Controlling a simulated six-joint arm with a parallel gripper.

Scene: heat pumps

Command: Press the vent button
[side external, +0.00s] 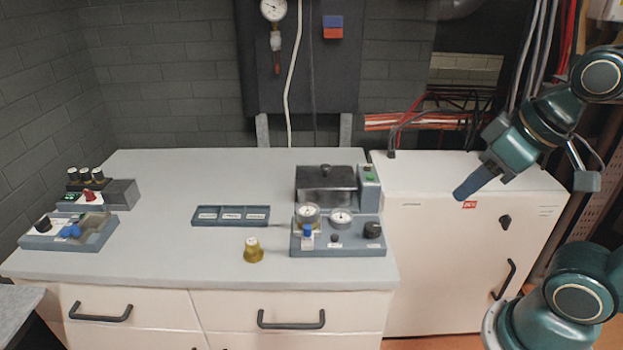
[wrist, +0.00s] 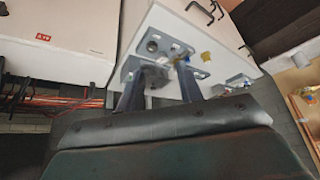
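A grey control panel (side external: 352,247) with two round gauges, a blue valve handle (side external: 308,231), a small dark button (side external: 335,239) and a black knob (side external: 372,230) sits at the bench's right front. Its labels are too small to read, so I cannot tell which control is the vent button. The panel also shows beyond my fingers in the wrist view (wrist: 172,44). My gripper (side external: 464,191) hangs in the air right of the panel, above the white cabinet, touching nothing. In the wrist view the two fingers of my gripper (wrist: 160,86) are apart with nothing held between them.
A lidded dark box (side external: 326,184) with a green-button switch box (side external: 369,188) stands behind the panel. A brass-coloured knob (side external: 253,250) and a labelled tray (side external: 231,216) are left of it. More control boxes (side external: 70,232) sit far left.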

